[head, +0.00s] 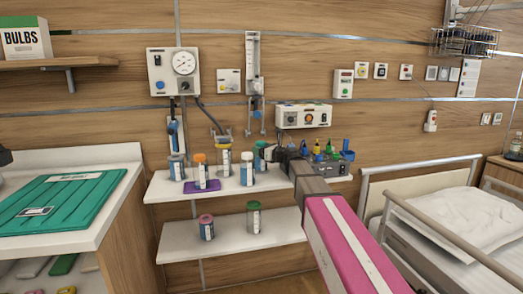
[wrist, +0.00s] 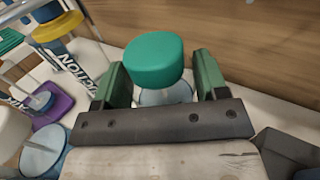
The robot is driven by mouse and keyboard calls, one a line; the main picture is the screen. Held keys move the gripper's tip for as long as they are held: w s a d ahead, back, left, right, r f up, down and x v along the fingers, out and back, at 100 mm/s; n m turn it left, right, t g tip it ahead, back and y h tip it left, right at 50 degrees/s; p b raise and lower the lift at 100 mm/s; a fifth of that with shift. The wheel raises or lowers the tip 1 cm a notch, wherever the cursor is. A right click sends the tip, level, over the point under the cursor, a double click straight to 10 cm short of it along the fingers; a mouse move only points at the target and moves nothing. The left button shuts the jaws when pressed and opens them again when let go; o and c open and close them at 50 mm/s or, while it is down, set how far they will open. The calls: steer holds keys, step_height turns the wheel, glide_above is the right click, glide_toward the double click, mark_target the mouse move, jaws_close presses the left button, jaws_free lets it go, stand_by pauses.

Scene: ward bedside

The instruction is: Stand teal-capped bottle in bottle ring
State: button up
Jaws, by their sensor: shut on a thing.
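My gripper is shut on this bottle, which looks roughly upright. I cannot tell whether its base touches the shelf. I cannot make out the bottle ring for certain; a purple base (head: 202,187) lies on the shelf around or under the orange-capped bottle (head: 200,170).
White-capped (head: 247,169), yellow-capped (head: 224,160) and blue-grey-capped (head: 177,168) bottles crowd the upper shelf (head: 160,190). The lower shelf (head: 230,240) holds pink-capped (head: 206,227) and green-capped (head: 254,217) bottles. A rack of coloured items (head: 325,155) stands right; the bed rail (head: 440,235) is further right.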

steer(key=shift+s+f, duration=0.45)
steer(key=shift+f, duration=0.2)
steer(key=shift+s+f, duration=0.4)
steer(key=shift+f, duration=0.25)
steer(key=shift+w+a+r, duration=0.1)
steer(key=shift+w+r, duration=0.05)
steer(key=shift+r, duration=0.7)
steer(key=shift+w+r, duration=0.1)
steer(key=shift+r, duration=0.1)
steer(key=shift+w+r, duration=0.15)
steer(key=shift+w, duration=0.2)
steer(key=shift+w+r, duration=0.25)
steer(key=shift+r, duration=0.2)
